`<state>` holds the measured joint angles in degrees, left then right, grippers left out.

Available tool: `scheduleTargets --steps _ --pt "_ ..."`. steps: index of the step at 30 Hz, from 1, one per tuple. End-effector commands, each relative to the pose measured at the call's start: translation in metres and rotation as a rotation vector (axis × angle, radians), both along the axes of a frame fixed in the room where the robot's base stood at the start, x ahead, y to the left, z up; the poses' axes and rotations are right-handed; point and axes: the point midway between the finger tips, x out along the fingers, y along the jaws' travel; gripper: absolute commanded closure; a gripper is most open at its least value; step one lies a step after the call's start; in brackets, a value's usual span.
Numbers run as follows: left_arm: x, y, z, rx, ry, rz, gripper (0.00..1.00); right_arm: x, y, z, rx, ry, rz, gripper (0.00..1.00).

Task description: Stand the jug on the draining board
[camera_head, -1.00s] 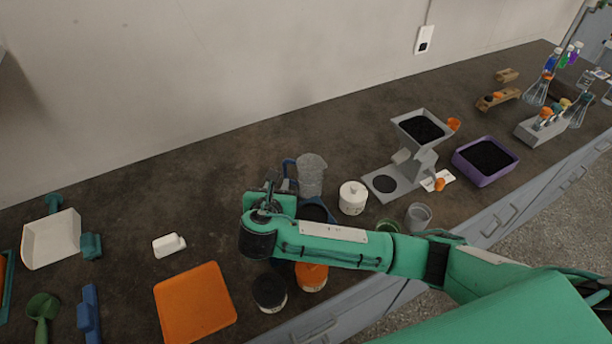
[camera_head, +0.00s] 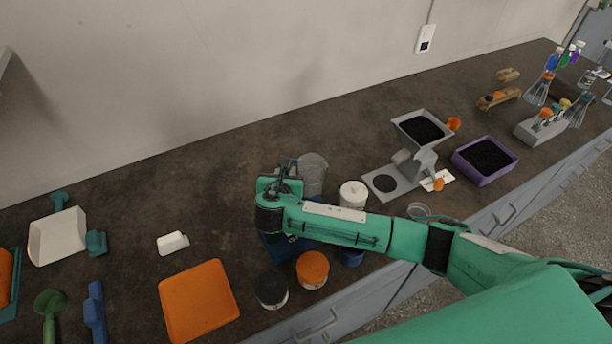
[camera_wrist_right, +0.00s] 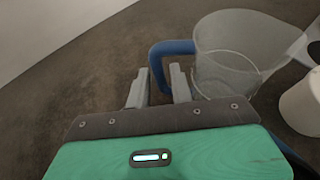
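The jug (camera_head: 313,172) is a clear see-through vessel with a blue handle, standing upright on the dark bench. No draining board can be clearly made out; a dark blue item (camera_head: 283,248) is partly hidden under my right arm. My left gripper is not in view.
A white lidded pot (camera_head: 353,193) stands right of the jug, beside a grey hopper stand (camera_head: 420,152). A black-topped jar (camera_head: 271,290), an orange-topped jar (camera_head: 313,270) and an orange square board (camera_head: 199,302) are at the front. The bench behind the jug is clear.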

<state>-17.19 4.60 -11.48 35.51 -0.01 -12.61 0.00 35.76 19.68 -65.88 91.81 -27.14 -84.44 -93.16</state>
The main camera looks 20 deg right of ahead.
Motion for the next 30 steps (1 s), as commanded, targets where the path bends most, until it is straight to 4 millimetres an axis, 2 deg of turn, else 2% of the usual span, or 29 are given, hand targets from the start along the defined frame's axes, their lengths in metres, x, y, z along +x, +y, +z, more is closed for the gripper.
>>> scheduleTargets --steps 1,3,4,14,19,23,26,30 --pt "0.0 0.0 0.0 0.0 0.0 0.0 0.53 0.0 0.0 0.0 0.0 0.0 0.0 0.83" --pt "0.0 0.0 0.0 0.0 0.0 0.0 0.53 0.0 0.0 0.0 0.0 0.0 0.0 0.97" --pt "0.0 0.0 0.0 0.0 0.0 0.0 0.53 0.0 0.0 0.0 0.0 0.0 0.0 1.0" --pt "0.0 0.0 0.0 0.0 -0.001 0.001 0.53 0.0 0.0 0.001 0.0 0.0 0.0 1.0" --pt "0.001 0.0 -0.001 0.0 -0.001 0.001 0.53 0.0 0.0 0.01 0.002 -0.002 0.0 1.0" --pt "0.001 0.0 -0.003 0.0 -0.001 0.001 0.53 0.0 0.001 0.027 0.002 -0.003 0.001 1.0" --pt "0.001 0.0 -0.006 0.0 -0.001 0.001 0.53 0.0 0.001 0.047 0.003 -0.005 0.0 1.0" --pt "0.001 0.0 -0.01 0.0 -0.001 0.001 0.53 0.001 0.001 0.083 0.003 -0.006 0.002 1.0"
